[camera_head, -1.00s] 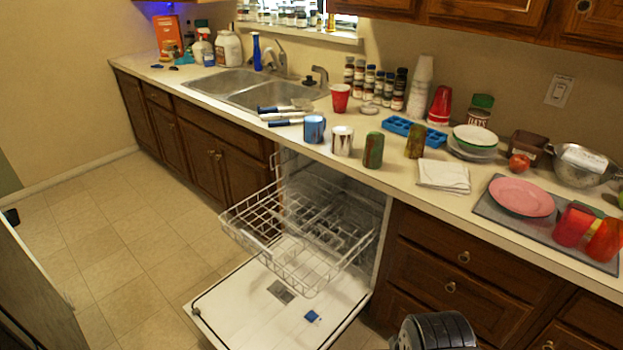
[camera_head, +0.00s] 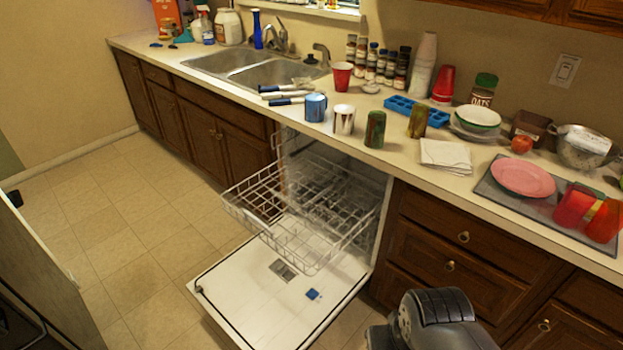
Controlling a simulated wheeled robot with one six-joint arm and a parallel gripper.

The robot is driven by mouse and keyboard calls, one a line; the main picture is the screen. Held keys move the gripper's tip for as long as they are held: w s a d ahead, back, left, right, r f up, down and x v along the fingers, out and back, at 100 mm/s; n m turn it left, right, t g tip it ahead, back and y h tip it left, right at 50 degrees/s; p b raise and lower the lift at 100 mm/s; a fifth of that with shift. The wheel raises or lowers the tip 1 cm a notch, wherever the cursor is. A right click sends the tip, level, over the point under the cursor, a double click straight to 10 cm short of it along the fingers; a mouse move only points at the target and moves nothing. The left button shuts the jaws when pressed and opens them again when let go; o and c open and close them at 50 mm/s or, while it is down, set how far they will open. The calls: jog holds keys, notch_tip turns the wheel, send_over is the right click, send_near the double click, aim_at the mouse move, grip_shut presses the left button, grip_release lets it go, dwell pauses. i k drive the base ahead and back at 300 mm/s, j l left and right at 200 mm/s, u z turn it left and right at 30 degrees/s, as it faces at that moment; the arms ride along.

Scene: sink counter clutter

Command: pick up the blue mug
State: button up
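The blue mug (camera_head: 315,107) stands upright on the counter near its front edge, just right of the sink and above the open dishwasher. A white and brown mug (camera_head: 344,119) stands close to its right. Part of my arm, dark grey, shows at the bottom right of the view, well below and apart from the counter. My gripper's fingers cannot be made out in the head view.
The dishwasher door (camera_head: 262,309) is down and its rack (camera_head: 300,222) is pulled out below the mug. Blue-handled utensils (camera_head: 288,100) lie left of the mug. A green-brown cup (camera_head: 375,129), a blue tray (camera_head: 416,110) and a white cloth (camera_head: 446,156) lie to the right.

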aim_at(315, 104)
jog(key=i+l+u, duration=0.15)
jog(key=i+u, duration=0.25)
jog(key=i+l+u, duration=0.2)
jog(key=u, duration=0.2)
jog(key=i+l+u, duration=0.25)
jog(key=l+u, duration=0.2)
